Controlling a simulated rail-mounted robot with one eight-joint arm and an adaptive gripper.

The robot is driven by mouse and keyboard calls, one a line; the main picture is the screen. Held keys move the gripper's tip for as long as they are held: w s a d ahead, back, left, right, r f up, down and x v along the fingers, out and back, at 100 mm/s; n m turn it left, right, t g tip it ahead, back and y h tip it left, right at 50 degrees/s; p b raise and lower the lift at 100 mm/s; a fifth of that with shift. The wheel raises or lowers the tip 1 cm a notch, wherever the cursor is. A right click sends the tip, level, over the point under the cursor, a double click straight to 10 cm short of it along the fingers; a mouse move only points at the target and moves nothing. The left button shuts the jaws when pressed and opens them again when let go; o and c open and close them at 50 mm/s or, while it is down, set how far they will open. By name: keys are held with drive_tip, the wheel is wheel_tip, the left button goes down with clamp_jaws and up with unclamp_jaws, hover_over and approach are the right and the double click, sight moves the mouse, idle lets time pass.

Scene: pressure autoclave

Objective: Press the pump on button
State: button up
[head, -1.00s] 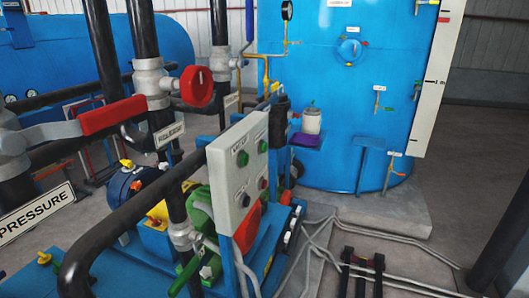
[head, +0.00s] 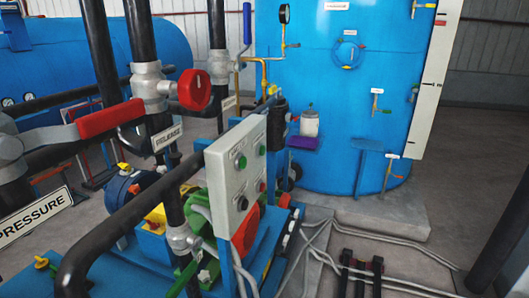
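The grey control panel (head: 226,190) stands tilted on a blue base left of centre. It carries a green button (head: 241,162) on the left, with a second green button (head: 262,150) to its right.
A black pipe (head: 118,232) runs close in front of the panel's left side. A red lever (head: 110,118) and a red valve wheel (head: 195,91) stand to the left. A tall blue tank (head: 335,110) stands behind.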

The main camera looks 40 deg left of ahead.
clamp_jaws()
idle(1.1)
